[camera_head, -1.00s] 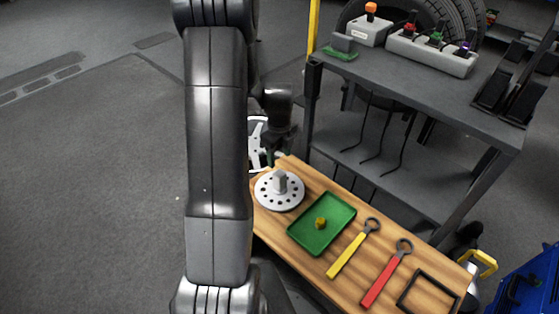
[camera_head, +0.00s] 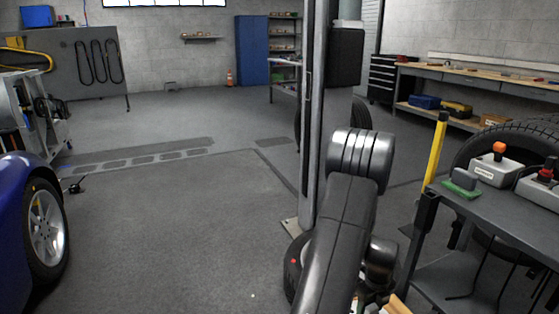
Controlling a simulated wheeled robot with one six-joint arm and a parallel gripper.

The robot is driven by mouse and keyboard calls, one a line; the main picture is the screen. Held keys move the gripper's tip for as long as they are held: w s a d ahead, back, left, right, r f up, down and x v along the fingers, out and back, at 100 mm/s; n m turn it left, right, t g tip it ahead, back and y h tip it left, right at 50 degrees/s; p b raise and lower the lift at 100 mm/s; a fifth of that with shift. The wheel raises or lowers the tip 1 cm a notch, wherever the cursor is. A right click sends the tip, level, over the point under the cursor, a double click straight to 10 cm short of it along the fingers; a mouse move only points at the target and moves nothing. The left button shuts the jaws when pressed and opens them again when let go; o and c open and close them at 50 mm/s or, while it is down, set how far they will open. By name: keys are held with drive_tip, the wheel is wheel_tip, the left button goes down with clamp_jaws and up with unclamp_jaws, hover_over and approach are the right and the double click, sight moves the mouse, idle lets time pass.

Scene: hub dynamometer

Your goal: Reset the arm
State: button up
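My arm (camera_head: 345,225) rises from the bottom edge, right of centre, and bends at a large dark joint near the upright post. A dark wrist part shows beside it near the bottom edge. My gripper's fingers are not visible; they lie hidden behind the arm or below the picture's edge.
A grey metal table (camera_head: 490,215) with a control box (camera_head: 495,170) stands at the right, beside a yellow post (camera_head: 435,150). A blue car (camera_head: 20,230) is at the left. The middle floor is clear.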

wheel_tip(320, 180, down, 2)
drive_tip(key=shift+f, duration=0.15)
drive_tip(key=shift+r, duration=0.25)
drive_tip(key=shift+r+p, duration=0.4)
drive_tip(key=shift+r, duration=1.05)
